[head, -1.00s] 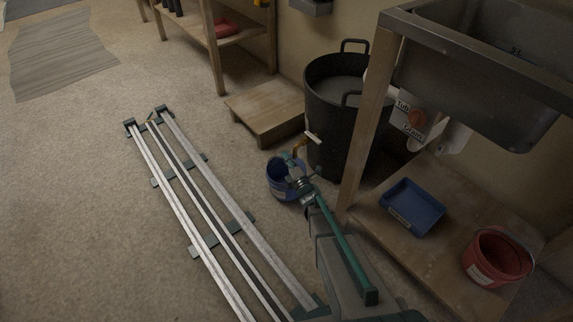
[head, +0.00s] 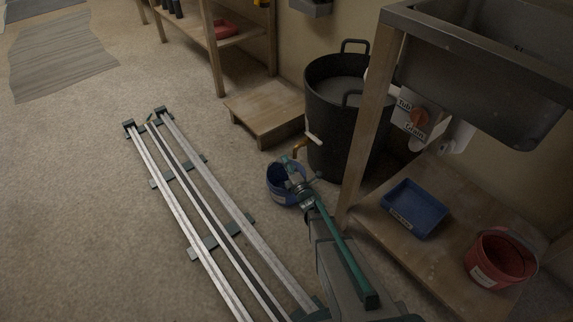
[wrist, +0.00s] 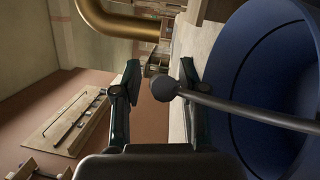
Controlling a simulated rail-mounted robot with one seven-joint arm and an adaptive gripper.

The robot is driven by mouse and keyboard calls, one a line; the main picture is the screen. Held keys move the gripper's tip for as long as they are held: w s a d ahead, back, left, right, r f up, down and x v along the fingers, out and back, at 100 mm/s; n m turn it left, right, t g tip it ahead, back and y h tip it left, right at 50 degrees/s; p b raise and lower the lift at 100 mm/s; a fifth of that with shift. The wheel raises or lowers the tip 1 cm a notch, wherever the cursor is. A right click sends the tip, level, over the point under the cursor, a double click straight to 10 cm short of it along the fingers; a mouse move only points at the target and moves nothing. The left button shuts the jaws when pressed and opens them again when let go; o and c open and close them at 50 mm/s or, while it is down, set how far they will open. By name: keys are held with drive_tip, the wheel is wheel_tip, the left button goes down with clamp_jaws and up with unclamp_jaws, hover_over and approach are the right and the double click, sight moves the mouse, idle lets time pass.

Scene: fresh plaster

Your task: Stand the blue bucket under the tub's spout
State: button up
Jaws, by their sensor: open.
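The blue bucket (head: 275,190) is on the floor in front of the black tub (head: 331,135), close below the tub's brass spout (head: 299,150). In the wrist view the bucket (wrist: 240,95) fills the right side, and the spout (wrist: 112,20) curves across the top left. My gripper (head: 294,172) is at the bucket's rim in the head view and covers part of it. In the wrist view my gripper (wrist: 158,82) is open. The dark knob (wrist: 165,88) on the bucket's bar-like handle shows between the fingertips; I cannot tell whether they touch it.
A low wooden step (head: 265,108) stands left of the tub. A wooden sink stand (head: 357,135) is close on the right, with a blue tray (head: 415,208) and a red bucket (head: 498,262) on its lower shelf. My rail runs along the floor at left.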

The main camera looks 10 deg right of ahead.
drive_tip(key=shift+r, duration=0.2)
drive_tip(key=p+v, duration=0.3)
drive_tip(key=v, duration=0.9)
drive_tip(key=shift+w+f, duration=0.1)
